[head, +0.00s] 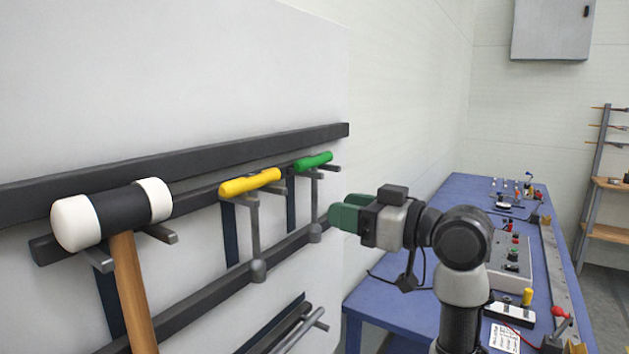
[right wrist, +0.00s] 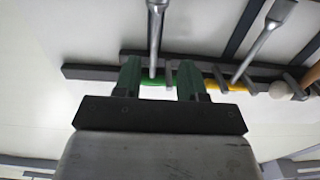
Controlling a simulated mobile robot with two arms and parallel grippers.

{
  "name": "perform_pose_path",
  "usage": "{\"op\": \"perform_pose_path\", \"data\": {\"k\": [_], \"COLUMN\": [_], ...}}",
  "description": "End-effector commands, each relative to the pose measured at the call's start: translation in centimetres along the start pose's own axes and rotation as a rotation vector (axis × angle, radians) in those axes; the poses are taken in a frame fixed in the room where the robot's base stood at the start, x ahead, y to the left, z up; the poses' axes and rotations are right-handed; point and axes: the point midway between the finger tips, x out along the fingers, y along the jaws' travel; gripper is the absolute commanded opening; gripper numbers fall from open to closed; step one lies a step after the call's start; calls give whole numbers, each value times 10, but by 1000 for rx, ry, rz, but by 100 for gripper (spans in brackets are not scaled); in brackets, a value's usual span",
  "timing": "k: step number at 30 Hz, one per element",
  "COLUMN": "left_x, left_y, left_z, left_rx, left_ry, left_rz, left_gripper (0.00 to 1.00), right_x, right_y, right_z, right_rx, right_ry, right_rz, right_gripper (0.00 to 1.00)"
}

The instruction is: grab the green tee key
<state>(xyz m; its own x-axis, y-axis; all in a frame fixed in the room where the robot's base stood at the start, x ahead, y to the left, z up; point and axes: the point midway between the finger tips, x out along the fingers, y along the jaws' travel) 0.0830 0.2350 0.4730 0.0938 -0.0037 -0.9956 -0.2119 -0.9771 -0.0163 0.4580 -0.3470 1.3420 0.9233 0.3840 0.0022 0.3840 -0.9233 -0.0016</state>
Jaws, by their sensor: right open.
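The green tee key (head: 313,161) hangs on pegs at the far end of the wall rack, its green handle lying across the top and its grey shank pointing down. My right gripper (head: 342,217) is open and empty, below and to the right of that handle in the head view. In the right wrist view the green handle (right wrist: 155,84) shows between the two green fingers (right wrist: 159,75), beyond them. I cannot tell the remaining distance exactly, but the fingers look apart from the key. My left gripper is not in view.
A yellow tee key (head: 250,182) hangs just left of the green one, and a white-and-black mallet (head: 112,214) hangs nearest. Dark rails (head: 200,155) run along the wall panel. A blue workbench (head: 395,290) with small devices stands to the right, behind my right arm.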

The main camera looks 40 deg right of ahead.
Motion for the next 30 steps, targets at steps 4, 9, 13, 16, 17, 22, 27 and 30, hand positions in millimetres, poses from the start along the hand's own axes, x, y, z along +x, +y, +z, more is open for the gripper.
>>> {"op": "perform_pose_path", "data": {"k": [4, 9, 13, 16, 17, 22, 27, 30], "left_x": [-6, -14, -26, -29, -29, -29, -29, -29], "left_y": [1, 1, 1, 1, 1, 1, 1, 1], "left_z": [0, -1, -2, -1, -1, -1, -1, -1], "left_rx": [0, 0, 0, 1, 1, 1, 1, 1], "left_ry": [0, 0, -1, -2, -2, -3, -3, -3], "left_rz": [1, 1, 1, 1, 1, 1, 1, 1], "left_gripper": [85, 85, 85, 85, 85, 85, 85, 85], "right_x": [16, 31, 51, 63, 66, 71, 70, 70], "right_y": [0, 3, 7, 8, 8, 8, 8, 8], "right_z": [0, 1, 4, 5, 6, 8, 8, 8], "right_rx": [1, 5, 5, 3, 2, -1, -1, -1], "right_ry": [-2, -2, -2, -2, -2, -3, -3, -3], "right_rz": [0, -1, -3, -1, -1, 2, 2, 2], "right_gripper": [41, 41, 41, 41, 41, 41, 35, 20]}}
